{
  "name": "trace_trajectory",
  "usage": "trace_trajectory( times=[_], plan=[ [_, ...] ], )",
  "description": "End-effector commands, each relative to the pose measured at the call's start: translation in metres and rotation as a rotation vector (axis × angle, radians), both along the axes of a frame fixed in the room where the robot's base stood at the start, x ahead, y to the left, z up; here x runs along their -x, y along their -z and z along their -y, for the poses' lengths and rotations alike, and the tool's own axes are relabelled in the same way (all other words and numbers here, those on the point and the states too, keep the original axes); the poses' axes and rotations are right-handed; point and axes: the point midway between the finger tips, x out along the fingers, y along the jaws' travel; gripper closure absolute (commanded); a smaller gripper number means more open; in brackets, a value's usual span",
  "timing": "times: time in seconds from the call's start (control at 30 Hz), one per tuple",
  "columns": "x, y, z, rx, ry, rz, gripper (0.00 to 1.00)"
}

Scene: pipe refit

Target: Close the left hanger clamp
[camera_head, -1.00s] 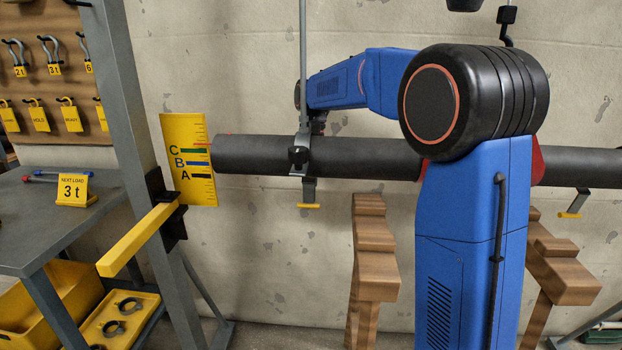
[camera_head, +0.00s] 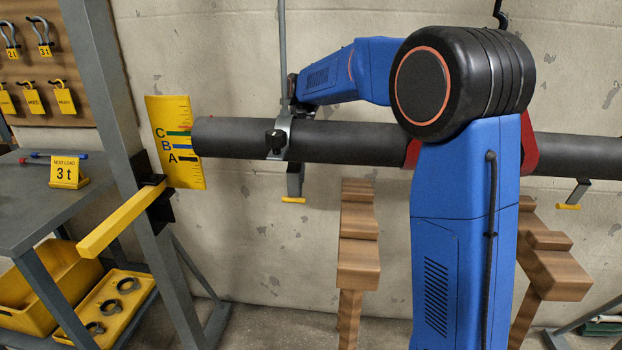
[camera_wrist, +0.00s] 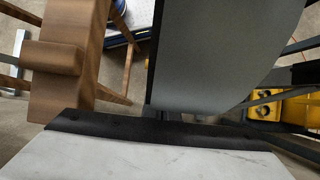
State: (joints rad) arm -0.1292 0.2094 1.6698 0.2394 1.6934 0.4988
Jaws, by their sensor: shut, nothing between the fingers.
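The left hanger clamp (camera_head: 278,138) sits over the dark pipe (camera_head: 340,141) near its left end, under a vertical rod. Its lower jaw (camera_head: 295,181) hangs below the pipe with a yellow bar at its end, so the clamp is open. My gripper is mostly hidden behind the clamp and rod in the head view. In the wrist view its shut fingertips (camera_wrist: 163,115) show small and dark, with nothing between them. A large grey surface fills the wrist view beyond them; I cannot tell what it is. The clamp jaw cannot be made out there.
A yellow scale plate (camera_head: 175,142) marked C, B, A stands by the pipe's left end, on a grey post with a yellow arm (camera_head: 122,222). Wooden trestles (camera_head: 358,250) stand below the pipe. Another open clamp's yellow bar (camera_head: 568,207) hangs at right. A bench (camera_head: 30,220) stands left.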

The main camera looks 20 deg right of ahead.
Motion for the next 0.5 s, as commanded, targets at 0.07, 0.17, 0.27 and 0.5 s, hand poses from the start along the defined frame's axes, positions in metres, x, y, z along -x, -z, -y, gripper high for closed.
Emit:
trace_trajectory(
  times=[0.07,0.17,0.27,0.5],
  plan=[
    [0.008,0.003,-0.006,-0.021,-0.001,-0.053,1.00],
    [0.019,0.004,-0.010,-0.047,0.000,-0.117,1.00],
    [0.029,0.003,-0.014,-0.070,0.000,-0.172,1.00],
    [0.045,0.002,-0.021,-0.109,0.000,-0.266,1.00]
  ],
)
